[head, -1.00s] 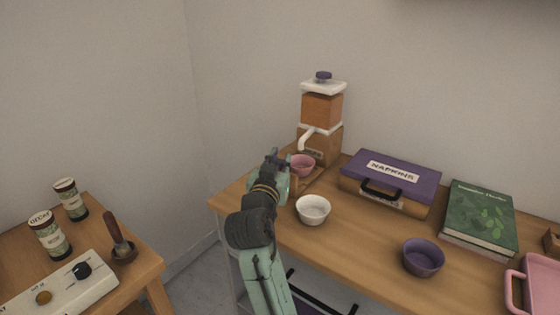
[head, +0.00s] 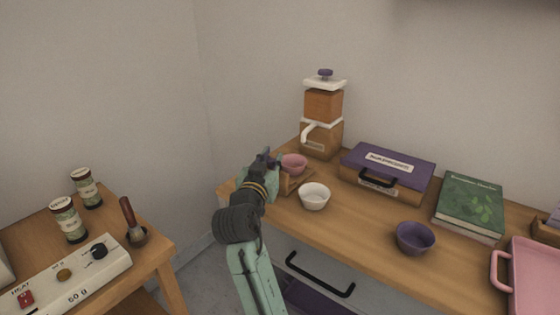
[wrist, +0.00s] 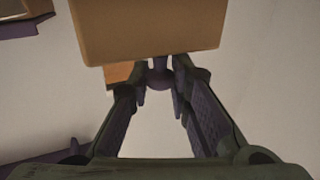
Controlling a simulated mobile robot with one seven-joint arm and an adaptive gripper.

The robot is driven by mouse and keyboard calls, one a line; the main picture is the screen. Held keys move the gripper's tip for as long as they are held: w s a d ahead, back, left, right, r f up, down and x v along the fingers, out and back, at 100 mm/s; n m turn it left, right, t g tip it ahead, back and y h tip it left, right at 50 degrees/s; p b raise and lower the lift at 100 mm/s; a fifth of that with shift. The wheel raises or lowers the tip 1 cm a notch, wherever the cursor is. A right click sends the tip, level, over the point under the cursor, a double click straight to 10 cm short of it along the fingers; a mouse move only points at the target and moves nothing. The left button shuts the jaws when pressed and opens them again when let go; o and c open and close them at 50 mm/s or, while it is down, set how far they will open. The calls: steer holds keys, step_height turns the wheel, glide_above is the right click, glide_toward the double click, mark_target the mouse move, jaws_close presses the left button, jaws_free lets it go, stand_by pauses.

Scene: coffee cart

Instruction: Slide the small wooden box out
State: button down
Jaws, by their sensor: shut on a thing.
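The small wooden box (head: 296,183) lies at the left end of the table, in front of the wooden grinder (head: 322,105). The pink bowl (head: 293,163) appears to rest on it. My gripper (head: 272,162) is at the box's left side. In the wrist view, my gripper (wrist: 160,85) is shut on a round purple knob (wrist: 160,78) just below a tan wooden face (wrist: 150,35). The knob appears to belong to the box. My gripper and the bowl hide part of the box in the head view.
A white bowl (head: 314,196) stands close to the box's right. Farther right are a purple napkin case (head: 390,160), a green book (head: 470,207), a purple bowl (head: 415,238) and a pink tray (head: 530,275). A side table (head: 150,265) with jars stands at left.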

steer(key=s+a, duration=0.2)
steer(key=s, duration=0.1)
steer(key=s+a, duration=0.2)
steer(key=shift+s, duration=0.25)
steer(key=shift+f, duration=0.1)
steer(key=c, duration=1.5)
jaws_free()
steer(key=shift+s+a, duration=0.1)
steer(key=shift+s, duration=0.1)
steer(key=v, duration=0.7)
steer(key=shift+s, duration=0.15)
steer(key=shift+a, duration=0.1)
